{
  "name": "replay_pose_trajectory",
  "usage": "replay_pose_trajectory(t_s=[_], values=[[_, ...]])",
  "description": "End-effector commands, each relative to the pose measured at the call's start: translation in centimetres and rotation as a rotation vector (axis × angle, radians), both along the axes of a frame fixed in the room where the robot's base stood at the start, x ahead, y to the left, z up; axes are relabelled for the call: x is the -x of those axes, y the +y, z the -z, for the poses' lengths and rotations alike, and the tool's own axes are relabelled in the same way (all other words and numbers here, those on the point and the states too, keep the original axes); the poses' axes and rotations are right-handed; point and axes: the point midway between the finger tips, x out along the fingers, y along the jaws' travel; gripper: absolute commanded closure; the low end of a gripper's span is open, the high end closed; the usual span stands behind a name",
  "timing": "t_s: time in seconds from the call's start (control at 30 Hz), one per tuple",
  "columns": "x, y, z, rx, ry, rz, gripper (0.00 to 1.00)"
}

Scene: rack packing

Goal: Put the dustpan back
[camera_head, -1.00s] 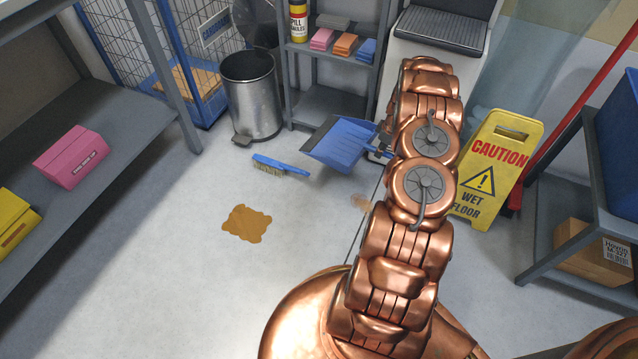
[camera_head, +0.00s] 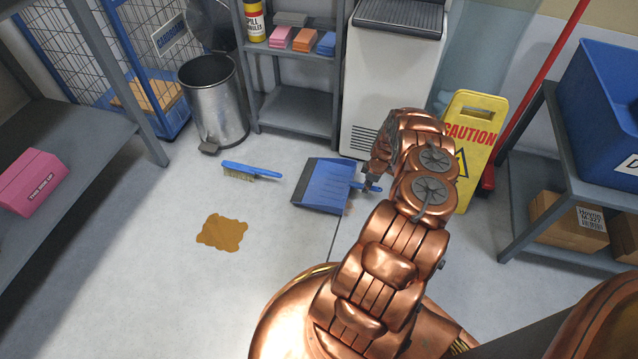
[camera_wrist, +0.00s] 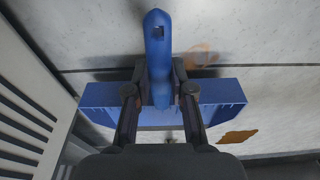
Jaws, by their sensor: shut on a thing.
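The blue dustpan (camera_head: 322,186) is low over the floor, just right of the hand brush, with its grey front edge to the left. I cannot tell whether it touches the floor. My gripper (camera_head: 373,183) is shut on its blue handle, at the pan's right side. In the wrist view, the handle (camera_wrist: 157,40) runs between the two dark fingers of my gripper (camera_wrist: 160,98), and the pan (camera_wrist: 222,98) spreads out behind them. My arm hides part of the floor to the right of the dustpan.
A blue hand brush (camera_head: 251,171) and a brown spill (camera_head: 222,232) lie on the floor to the left. A metal bin (camera_head: 213,100), a grey shelf (camera_head: 296,108) and a white machine (camera_head: 388,75) stand behind. A yellow caution sign (camera_head: 474,125) stands right.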

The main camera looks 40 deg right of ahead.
Motion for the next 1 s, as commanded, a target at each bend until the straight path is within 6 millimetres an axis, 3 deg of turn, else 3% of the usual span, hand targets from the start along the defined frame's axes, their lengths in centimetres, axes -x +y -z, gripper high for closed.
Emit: replay_pose_trajectory(t_s=[0.5,0.93,1.0], values=[[-9.6,5.7,0.3,0.001,-0.002,-0.003,1.00],[-12.5,7.5,0.2,0.000,-0.001,-0.001,1.00],[-12.4,7.5,1.5,-0.001,0.001,0.003,1.00]])
